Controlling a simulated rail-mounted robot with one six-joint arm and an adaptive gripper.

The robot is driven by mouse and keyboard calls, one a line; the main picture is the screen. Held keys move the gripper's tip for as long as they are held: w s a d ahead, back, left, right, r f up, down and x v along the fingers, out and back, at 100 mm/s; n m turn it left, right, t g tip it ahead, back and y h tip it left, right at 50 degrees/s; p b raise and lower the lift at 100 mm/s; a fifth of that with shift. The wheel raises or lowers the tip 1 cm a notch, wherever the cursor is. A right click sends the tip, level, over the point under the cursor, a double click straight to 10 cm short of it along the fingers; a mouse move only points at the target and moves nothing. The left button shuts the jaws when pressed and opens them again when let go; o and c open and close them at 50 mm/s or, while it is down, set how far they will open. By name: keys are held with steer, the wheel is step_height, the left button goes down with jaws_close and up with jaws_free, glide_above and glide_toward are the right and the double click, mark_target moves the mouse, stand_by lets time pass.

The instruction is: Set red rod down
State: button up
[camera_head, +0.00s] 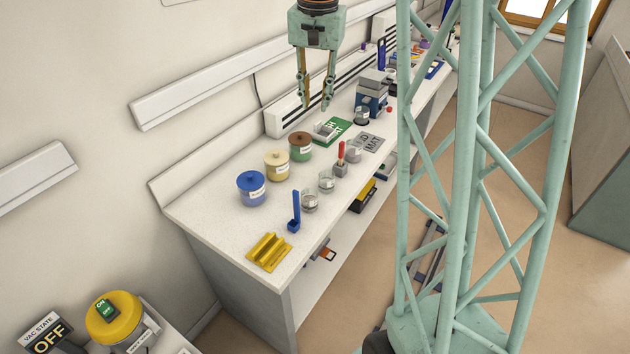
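A red upright piece (341,150), which looks like the red rod, stands in a small grey block (341,170) near the front edge of the bench. My gripper (315,105) hangs fingers down near the back of the bench, up and left of the red piece in the picture and apart from it. Its two fingers are spread with an empty gap between them.
Blue (251,189), cream (277,165) and green (300,147) jars line the back of the white bench (225,225). Glass cups (327,182), a blue upright piece (295,208) and a yellow grooved rack (268,252) stand nearer the front.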

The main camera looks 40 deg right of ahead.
steer(key=s+a+r+n+t, duration=0.1)
steer(key=s+a+r+n, duration=0.3)
steer(key=s+a+r, duration=0.85)
steer(key=s+a+n, duration=0.2)
steer(key=s+a, duration=0.2)
steer(key=s, duration=0.4)
steer(key=s+a+n+t, duration=0.1)
steer(key=s+a+n, duration=0.1)
steer(key=s+a, duration=0.3)
steer(key=s+a+n, duration=0.2)
steer(key=s+a, duration=0.3)
steer(key=s, duration=0.6)
steer(key=shift+s+a+f+t, duration=0.25)
steer(key=shift+s+f+t, duration=0.1)
steer(key=shift+f+t, duration=0.05)
